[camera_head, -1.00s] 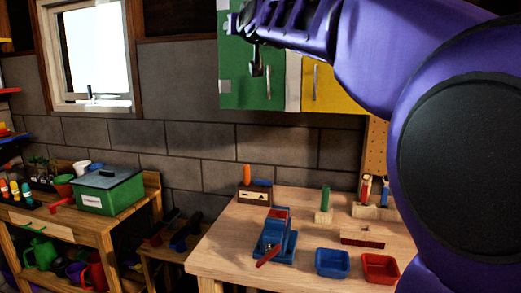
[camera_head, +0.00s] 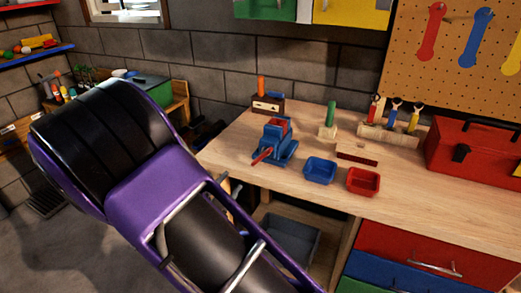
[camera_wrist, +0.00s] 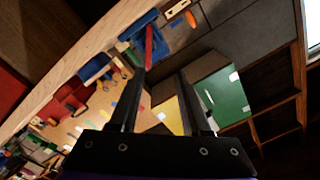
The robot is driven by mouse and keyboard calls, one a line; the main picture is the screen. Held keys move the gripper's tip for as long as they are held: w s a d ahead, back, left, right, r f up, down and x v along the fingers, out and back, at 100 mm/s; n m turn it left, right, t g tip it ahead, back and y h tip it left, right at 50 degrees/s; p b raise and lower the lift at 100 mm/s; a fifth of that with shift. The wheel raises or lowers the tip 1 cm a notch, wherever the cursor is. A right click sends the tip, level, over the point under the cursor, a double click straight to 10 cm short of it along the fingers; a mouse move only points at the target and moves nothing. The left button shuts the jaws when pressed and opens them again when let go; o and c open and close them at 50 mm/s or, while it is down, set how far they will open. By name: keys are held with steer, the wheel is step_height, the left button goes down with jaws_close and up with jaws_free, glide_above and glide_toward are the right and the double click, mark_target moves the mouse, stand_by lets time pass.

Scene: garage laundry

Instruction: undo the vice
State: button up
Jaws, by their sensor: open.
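The vice (camera_head: 278,146) is blue with red jaws and stands near the left front edge of the wooden workbench. Its red handle (camera_head: 262,156) sticks out toward the front left. In the wrist view the vice (camera_wrist: 140,32) shows at the top, with the red handle (camera_wrist: 149,45) just beyond my left finger. My gripper (camera_wrist: 161,75) is open, its two dark fingers apart with nothing between them. It does not touch the handle as far as I can see. In the head view my arm hides most of the gripper. The contents of the vice's jaws cannot be made out.
A blue tray (camera_head: 320,170) and a red tray (camera_head: 363,181) sit right of the vice. A wooden block with an orange tool (camera_head: 267,102) and a green-handled piece (camera_head: 330,120) stand behind. A red toolbox (camera_head: 475,150) is at the right. The bench front is clear.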

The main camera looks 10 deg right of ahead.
mark_target(261, 158)
steer(key=shift+h, duration=0.3)
steer(key=x, duration=0.5)
steer(key=d+f+x, duration=0.1)
steer(key=x, duration=0.5)
steer(key=s+x, duration=0.1)
steer(key=x, duration=0.4)
steer(key=shift+d+f+p, duration=0.15)
steer(key=shift+d+p, duration=0.25)
steer(key=shift+d, duration=0.1)
jaws_close()
